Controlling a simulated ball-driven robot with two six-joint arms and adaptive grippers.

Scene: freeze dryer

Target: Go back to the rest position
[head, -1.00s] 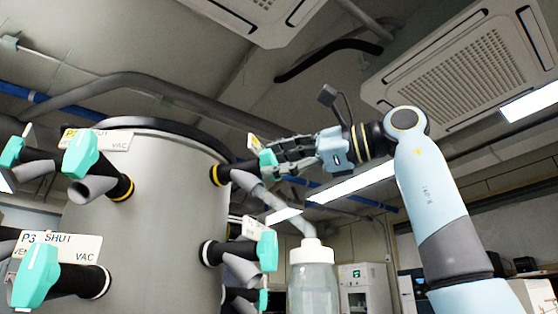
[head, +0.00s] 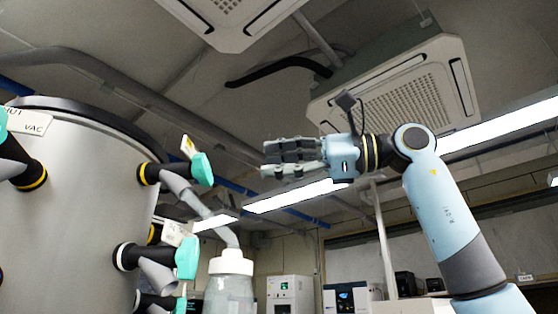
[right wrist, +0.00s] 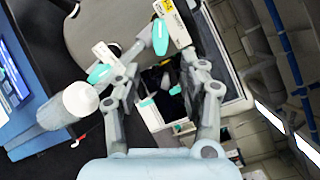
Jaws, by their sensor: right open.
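My right gripper (head: 268,158) is raised beside the freeze dryer in the head view. Its fingers point left, apart and empty. A clear gap separates them from the nearest teal valve handle (head: 202,168). In the right wrist view the open fingers (right wrist: 168,52) frame that teal handle (right wrist: 160,37) and its label beyond the tips. The grey freeze dryer drum (head: 80,205) fills the left of the head view. My left gripper does not show.
A bottle with a white cap (head: 231,263) hangs from the angled port below the handle. A lower teal handle (head: 187,257) sticks out from the drum. Ceiling air units (head: 400,95) are overhead. The space around my right gripper looks free.

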